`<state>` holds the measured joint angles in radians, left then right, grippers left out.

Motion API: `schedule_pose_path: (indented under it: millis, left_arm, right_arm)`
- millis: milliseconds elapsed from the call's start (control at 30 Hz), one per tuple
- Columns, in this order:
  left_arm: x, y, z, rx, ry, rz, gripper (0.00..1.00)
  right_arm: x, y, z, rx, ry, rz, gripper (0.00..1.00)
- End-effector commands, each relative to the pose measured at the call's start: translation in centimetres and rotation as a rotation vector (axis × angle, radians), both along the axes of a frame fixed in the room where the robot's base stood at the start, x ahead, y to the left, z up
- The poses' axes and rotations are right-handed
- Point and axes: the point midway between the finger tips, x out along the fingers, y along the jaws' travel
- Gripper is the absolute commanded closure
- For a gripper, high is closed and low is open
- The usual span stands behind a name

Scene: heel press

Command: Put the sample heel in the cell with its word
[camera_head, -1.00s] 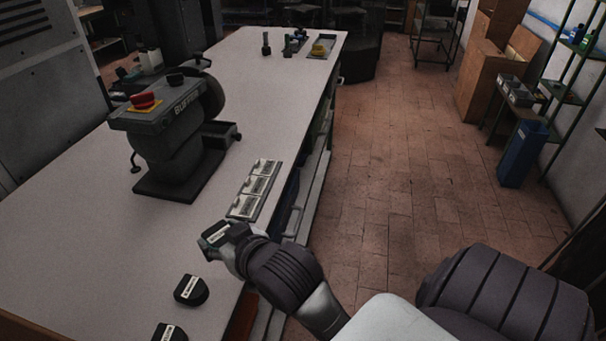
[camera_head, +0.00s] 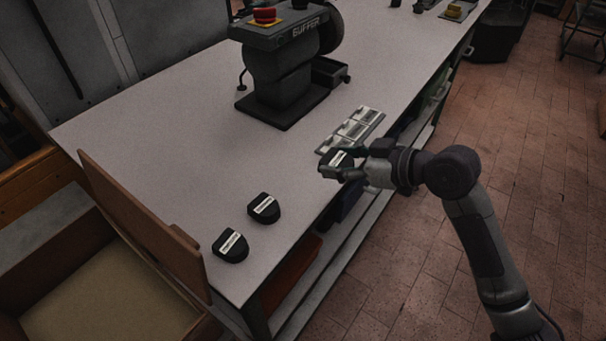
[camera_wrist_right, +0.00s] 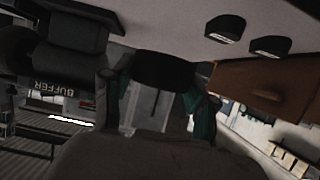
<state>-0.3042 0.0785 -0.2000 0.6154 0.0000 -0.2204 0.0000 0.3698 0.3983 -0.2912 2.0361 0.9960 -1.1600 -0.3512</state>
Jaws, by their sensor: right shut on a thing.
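My right gripper (camera_head: 345,161) is shut on a black heel (camera_head: 333,169) with a white label, held above the bench's right edge near the cell tray. The label's word is too small to read. In the right wrist view the dark held heel (camera_wrist_right: 162,72) sits between the fingers. The tray (camera_head: 356,128) is a row of pale cells with printed labels, lying flat on the bench; the held heel and gripper cover its near end. Two more black heels with white labels, one (camera_head: 264,208) and another (camera_head: 231,245), lie on the bench at the near end. My left gripper is not in view.
A dark buffer machine (camera_head: 282,75) with a red button stands on the bench (camera_head: 170,140) behind the tray. A wooden crate (camera_head: 110,290) is at the lower left. The bench between the loose heels and the buffer is clear.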

Motion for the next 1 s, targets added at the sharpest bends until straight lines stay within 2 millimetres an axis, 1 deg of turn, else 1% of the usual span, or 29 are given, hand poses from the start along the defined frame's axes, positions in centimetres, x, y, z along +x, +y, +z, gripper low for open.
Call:
schedule_pose_path:
  millis: [167,267,367,600,700,833,933,1000]
  left_arm:
    - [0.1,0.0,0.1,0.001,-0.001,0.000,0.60]
    - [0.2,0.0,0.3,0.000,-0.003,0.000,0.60]
    - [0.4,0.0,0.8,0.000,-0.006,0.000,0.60]
    - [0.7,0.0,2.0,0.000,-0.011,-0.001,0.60]
    - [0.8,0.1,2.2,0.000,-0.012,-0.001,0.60]
    - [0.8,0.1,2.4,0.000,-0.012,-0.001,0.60]
    - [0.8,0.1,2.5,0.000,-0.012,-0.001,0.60]
    - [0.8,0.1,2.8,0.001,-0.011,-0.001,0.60]
  right_arm:
    - [0.0,0.1,0.0,0.002,0.001,-0.002,0.78]
    - [0.7,0.6,-0.4,0.004,0.004,-0.003,0.78]
    - [2.0,1.8,-1.4,0.005,0.007,-0.002,0.78]
    - [6.3,5.3,-4.6,0.004,0.005,-0.002,0.78]
    - [7.7,6.5,-5.8,0.003,0.004,-0.003,0.78]
    - [8.7,7.3,-6.7,0.002,0.003,-0.003,0.78]
    - [9.0,7.5,-7.2,0.001,0.003,-0.003,0.78]
    - [9.0,7.5,-8.0,0.001,0.006,-0.003,0.78]
